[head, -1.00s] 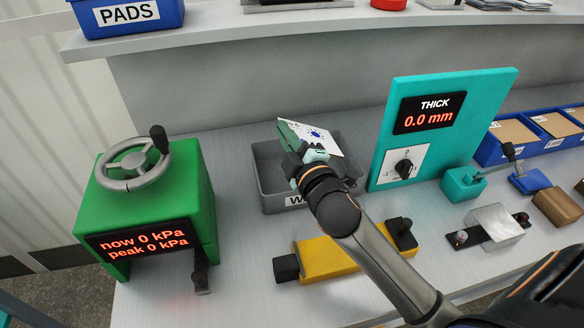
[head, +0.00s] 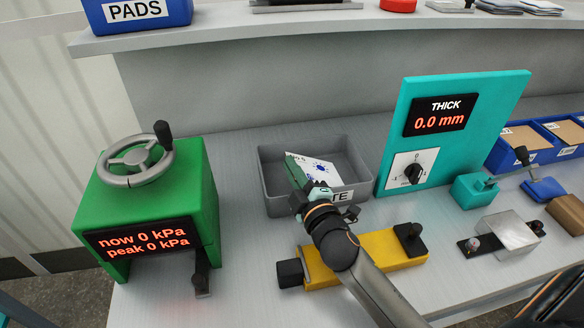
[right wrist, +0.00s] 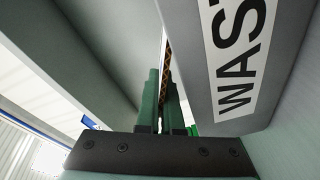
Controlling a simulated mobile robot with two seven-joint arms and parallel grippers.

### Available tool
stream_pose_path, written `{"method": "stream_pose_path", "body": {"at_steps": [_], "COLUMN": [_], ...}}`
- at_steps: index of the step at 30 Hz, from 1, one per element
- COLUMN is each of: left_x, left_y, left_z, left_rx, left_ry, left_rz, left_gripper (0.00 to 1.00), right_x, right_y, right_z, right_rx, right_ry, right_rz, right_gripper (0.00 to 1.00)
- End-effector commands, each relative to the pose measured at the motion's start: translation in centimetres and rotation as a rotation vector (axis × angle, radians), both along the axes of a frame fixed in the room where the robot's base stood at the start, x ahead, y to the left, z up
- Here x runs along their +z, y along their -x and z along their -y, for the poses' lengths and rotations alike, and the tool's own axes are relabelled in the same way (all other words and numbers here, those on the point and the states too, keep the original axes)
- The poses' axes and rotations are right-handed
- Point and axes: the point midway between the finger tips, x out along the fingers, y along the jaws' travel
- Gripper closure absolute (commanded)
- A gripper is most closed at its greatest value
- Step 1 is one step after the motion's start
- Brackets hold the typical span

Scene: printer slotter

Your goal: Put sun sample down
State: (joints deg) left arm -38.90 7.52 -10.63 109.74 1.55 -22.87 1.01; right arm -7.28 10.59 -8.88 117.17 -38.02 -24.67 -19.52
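The sun sample (head: 322,172) is a thin white board with a blue sun print. It is tilted, partly inside the outline of the grey waste bin (head: 275,202). My right gripper (head: 303,178) is shut on its left edge, with the arm reaching over the bin's front wall. In the right wrist view the green fingers (right wrist: 166,105) pinch the thin corrugated edge of the sample (right wrist: 167,60), beside the bin's labelled wall (right wrist: 205,70). Whether the sample touches the bin floor cannot be told. My left gripper is out of view.
A green press (head: 150,215) with a handwheel stands left of the bin. A teal thickness gauge (head: 455,120) reading 0.0 mm stands right. A yellow tool (head: 385,250) lies in front, partly under my arm. Blue trays (head: 545,150) are at far right.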

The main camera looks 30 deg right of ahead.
Motion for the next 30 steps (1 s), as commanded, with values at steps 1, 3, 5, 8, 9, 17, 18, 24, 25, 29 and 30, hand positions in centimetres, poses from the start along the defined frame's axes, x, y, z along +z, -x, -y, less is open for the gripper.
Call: {"method": "stream_pose_path", "body": {"at_steps": [1,3,5,8,9,17,18,24,25,29,30], "left_x": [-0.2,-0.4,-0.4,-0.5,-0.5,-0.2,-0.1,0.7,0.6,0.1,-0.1], "left_y": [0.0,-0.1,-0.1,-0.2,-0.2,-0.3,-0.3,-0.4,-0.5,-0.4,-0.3], "left_z": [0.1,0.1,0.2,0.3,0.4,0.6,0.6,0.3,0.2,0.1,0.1], "left_rx": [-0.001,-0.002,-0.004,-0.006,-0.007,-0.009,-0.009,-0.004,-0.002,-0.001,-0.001], "left_ry": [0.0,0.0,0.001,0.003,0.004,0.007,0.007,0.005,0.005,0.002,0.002], "left_rz": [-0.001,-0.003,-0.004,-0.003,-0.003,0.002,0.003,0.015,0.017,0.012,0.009], "left_gripper": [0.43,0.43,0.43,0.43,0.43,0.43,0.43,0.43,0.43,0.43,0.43], "right_x": [-0.4,-0.6,-0.8,-1.1,-1.1,-1.3,-1.2,-0.2,-0.3,-0.2,-0.3], "right_y": [0.0,0.0,0.0,0.0,0.0,0.0,0.1,0.5,1.1,3.5,4.3], "right_z": [0.0,0.0,0.0,0.0,0.0,0.0,0.0,-0.1,-0.1,-0.3,-0.4], "right_rx": [0.0,0.0,0.0,-0.001,-0.001,-0.001,-0.001,-0.001,0.0,-0.001,0.0], "right_ry": [0.0,0.0,0.0,-0.001,-0.001,-0.001,-0.001,-0.001,-0.002,-0.003,-0.003], "right_rz": [-0.001,-0.001,-0.001,-0.003,-0.003,-0.009,-0.011,-0.012,-0.012,-0.009,-0.009], "right_gripper": [1.0,1.0,1.0,1.0,1.0,0.84,0.84,0.84,0.84,0.84,0.84]}}
